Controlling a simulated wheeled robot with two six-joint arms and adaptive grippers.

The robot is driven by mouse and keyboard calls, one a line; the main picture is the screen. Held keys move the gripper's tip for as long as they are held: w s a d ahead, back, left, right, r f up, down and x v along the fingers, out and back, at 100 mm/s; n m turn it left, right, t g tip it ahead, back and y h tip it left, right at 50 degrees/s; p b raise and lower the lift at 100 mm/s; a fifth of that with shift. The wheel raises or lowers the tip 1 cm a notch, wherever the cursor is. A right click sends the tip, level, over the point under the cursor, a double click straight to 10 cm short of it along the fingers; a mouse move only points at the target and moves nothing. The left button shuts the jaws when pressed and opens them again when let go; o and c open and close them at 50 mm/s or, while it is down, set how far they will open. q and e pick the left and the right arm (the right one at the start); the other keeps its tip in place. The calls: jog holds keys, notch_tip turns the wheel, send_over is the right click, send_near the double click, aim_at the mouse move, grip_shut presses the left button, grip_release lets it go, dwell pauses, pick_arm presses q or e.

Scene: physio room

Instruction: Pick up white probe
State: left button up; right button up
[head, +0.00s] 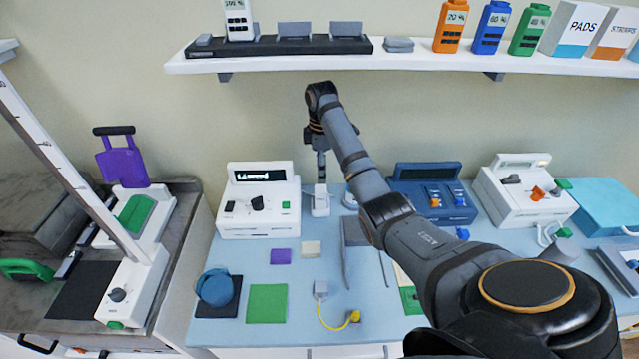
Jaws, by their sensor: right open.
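A small white upright piece, which looks like the white probe (320,204), stands on the blue table beside the white console. My right gripper (321,180) points straight down just above it, with its fingertips at or very near its top. The gripper is open; it is too small to tell whether the fingers are around the piece or only over it. My right arm crosses the picture from the lower right and hides part of the table. My left gripper is not in view.
A white console (258,222) stands close left of the gripper, and a blue console (432,209) stands to the right. A wall shelf (420,65) runs above. A yellow cable (328,325), coloured pads and a blue roll (215,285) lie in front.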

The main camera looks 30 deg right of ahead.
aim_at(321, 188)
jog(key=shift+s+a+f, duration=0.15)
jog(key=shift+s+a, duration=0.3)
jog(key=shift+s, duration=0.2)
jog(key=shift+s+f+p, duration=0.1)
jog(key=shift+f+p, duration=0.3)
jog(key=shift+f, duration=0.4)
jog(key=f, duration=0.2)
jog(key=shift+w+d+f, duration=0.25)
jog(key=shift+w+f, duration=0.05)
jog(key=shift+a+f+p, duration=0.15)
jog(key=shift+f+p, duration=0.45)
jog(key=shift+f, duration=0.05)
notch_tip(321, 188, down, 4)
jog(key=shift+r+p, duration=0.1)
jog(key=shift+p, duration=0.35)
jog(key=shift+w+f, duration=0.1)
jog(key=shift+f, duration=0.15)
jog(key=shift+r, duration=0.1)
jog(key=c, duration=0.5)
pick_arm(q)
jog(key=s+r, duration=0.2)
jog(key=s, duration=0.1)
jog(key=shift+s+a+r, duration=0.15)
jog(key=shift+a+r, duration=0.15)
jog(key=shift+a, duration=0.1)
pick_arm(e)
grip_shut()
